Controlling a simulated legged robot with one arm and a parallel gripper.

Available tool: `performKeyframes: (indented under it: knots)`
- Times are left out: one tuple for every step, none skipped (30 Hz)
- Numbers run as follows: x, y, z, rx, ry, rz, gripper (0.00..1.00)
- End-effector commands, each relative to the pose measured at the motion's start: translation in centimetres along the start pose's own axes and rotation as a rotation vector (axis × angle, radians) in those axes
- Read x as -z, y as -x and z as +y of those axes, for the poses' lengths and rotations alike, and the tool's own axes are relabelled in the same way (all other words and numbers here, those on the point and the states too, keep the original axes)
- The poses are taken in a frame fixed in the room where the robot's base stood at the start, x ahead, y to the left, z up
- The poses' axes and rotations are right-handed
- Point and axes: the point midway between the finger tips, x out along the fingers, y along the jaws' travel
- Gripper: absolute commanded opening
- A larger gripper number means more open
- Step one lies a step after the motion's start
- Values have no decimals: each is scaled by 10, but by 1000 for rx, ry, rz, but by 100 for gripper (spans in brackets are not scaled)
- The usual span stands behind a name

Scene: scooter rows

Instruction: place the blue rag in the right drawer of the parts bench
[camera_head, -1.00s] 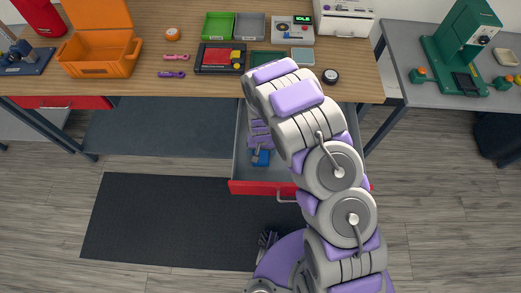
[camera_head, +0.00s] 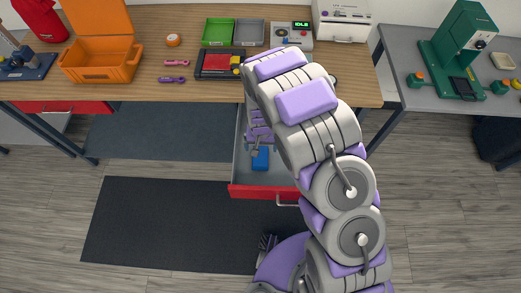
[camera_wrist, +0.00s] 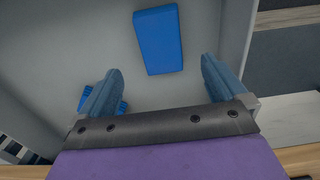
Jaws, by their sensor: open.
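The right drawer (camera_head: 237,168) of the parts bench is pulled open. It has a grey inside and a red front. A blue rectangular piece, apparently the folded blue rag (camera_head: 261,158), lies on the drawer floor near the front. The wrist view shows it flat and whole (camera_wrist: 158,40), beyond my fingertips and apart from them. My gripper (camera_head: 257,148) is over the drawer; in the wrist view its two fingers (camera_wrist: 160,75) are spread with nothing between them. A second blue item (camera_wrist: 86,98) is partly hidden behind the left finger. My arm hides the drawer's right side.
The bench top (camera_head: 130,100) holds an orange case (camera_head: 100,60), green bin (camera_head: 217,31), grey bin (camera_head: 250,32) and small tools. A side table (camera_head: 400,60) with a green press stands right. Dark mat (camera_head: 150,225) and open floor lie in front.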

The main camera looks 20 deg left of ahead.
Motion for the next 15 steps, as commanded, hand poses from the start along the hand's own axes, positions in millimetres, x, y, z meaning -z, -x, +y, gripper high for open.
performKeyframes:
  knots:
    - [1,12,0,1,1,4,98]
    - [1,17,0,1,1,4,98]
    - [1,24,0,1,1,4,98]
    - [1,28,0,1,1,5,98]
    - [2,32,0,1,1,5,98]
    - [1,36,0,0,1,4,98]
    - [1,39,0,0,1,2,98]
    - [1,40,0,0,1,1,98]
    - [0,42,0,-1,1,0,98]
    - [0,42,0,-1,1,-1,98]
    - [0,42,0,-1,1,-1,98]
    - [0,42,0,-1,1,-2,98]
    - [0,42,0,-1,1,-2,98]
    - [0,42,0,-1,1,-2,98]
    - [0,42,0,-1,0,-2,98]
